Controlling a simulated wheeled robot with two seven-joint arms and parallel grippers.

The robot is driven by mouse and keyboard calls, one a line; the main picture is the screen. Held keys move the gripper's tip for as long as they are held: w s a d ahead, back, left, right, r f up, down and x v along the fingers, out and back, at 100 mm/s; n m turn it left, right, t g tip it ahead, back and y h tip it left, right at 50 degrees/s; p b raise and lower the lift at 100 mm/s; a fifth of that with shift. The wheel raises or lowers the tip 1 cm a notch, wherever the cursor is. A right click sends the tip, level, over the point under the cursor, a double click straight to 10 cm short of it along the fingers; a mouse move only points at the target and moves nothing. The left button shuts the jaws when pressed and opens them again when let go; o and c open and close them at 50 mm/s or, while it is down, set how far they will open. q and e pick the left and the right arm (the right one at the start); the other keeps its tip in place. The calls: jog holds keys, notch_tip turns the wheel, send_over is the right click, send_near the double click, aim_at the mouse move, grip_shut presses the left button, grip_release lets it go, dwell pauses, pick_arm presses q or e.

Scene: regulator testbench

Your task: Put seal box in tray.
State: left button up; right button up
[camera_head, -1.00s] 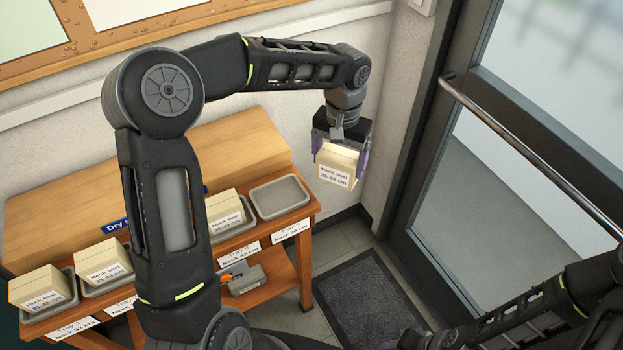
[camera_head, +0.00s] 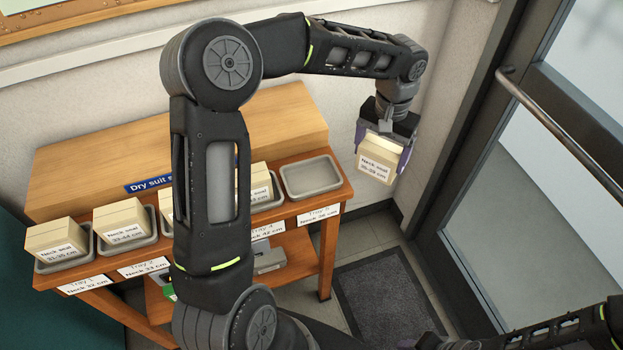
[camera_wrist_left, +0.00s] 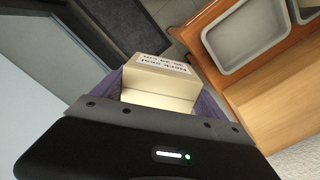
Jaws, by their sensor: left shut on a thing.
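A cream seal box (camera_head: 378,160) with a neck seal label is held in my left gripper (camera_head: 383,150), to the right of the wooden bench and above floor level. The gripper's purple fingers are shut on its sides. The box also shows in the left wrist view (camera_wrist_left: 160,82), between the fingers. An empty grey tray (camera_head: 311,178) sits at the right end of the bench top; it also shows in the left wrist view (camera_wrist_left: 245,35). The box is apart from this tray, to its right in the head view. My right gripper (camera_head: 428,342) is only partly in view at the bottom edge.
Other trays with seal boxes (camera_head: 58,240) (camera_head: 123,222) stand along the bench (camera_head: 180,145), partly hidden by my left arm. A glass door with a bar (camera_head: 560,130) is on the right. A dark mat (camera_head: 385,295) lies on the floor.

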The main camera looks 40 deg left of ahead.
pick_arm(q)
jog(key=s+a+r+n+b, duration=0.3)
jog(key=s+a+r+n, duration=0.6)
jog(key=s+a+n, duration=0.1)
jog(key=shift+a+n, duration=0.3)
jog(key=shift+a, duration=0.5)
jog(key=shift+f, duration=0.15)
notch_tip(320, 180, down, 6)
jog(key=shift+f, duration=0.1)
notch_tip(320, 180, down, 3)
jog(key=shift+s, duration=0.1)
jog(key=shift+f, duration=0.35)
